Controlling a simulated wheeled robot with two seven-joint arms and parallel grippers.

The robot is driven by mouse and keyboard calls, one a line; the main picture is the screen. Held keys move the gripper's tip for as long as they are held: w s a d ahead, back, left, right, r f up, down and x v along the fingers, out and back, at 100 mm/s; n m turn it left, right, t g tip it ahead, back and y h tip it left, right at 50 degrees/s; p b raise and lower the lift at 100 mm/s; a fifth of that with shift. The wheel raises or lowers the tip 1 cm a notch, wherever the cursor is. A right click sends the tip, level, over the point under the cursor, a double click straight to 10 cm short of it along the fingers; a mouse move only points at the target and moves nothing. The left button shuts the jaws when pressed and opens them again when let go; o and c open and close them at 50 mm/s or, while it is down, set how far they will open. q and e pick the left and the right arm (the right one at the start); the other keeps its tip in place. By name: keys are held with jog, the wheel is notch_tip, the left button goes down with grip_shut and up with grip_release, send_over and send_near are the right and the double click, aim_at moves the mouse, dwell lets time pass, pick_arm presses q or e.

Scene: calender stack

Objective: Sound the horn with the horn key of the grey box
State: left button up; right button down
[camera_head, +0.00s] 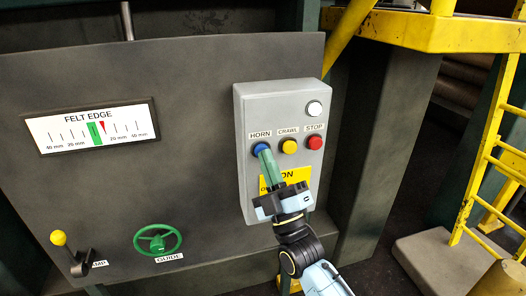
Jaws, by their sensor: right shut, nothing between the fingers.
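The grey box (276,104) is mounted on the right part of a dark panel. Its blue horn key (259,149) sits at the left of a row, under a HORN label. My right gripper (265,156) is shut and empty, with its green fingertips right at the lower edge of the horn key. I cannot tell whether the tips touch or press it. The gripper hides part of a yellow sign on the box. My left gripper is not in view.
A yellow crawl key (289,146) and a red stop key (315,142) sit right of the horn key, with a white round lamp or button (314,108) above. A green handwheel (157,239) and a yellow-knobbed lever (64,246) are lower left. Yellow stairs (490,150) stand right.

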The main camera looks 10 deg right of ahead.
jog(key=shift+s, duration=0.5)
jog(key=s+p, duration=0.2)
jog(key=s, duration=0.3)
jog(key=shift+d+p, duration=0.1)
jog(key=shift+p, duration=0.2)
jog(key=shift+f, duration=0.1)
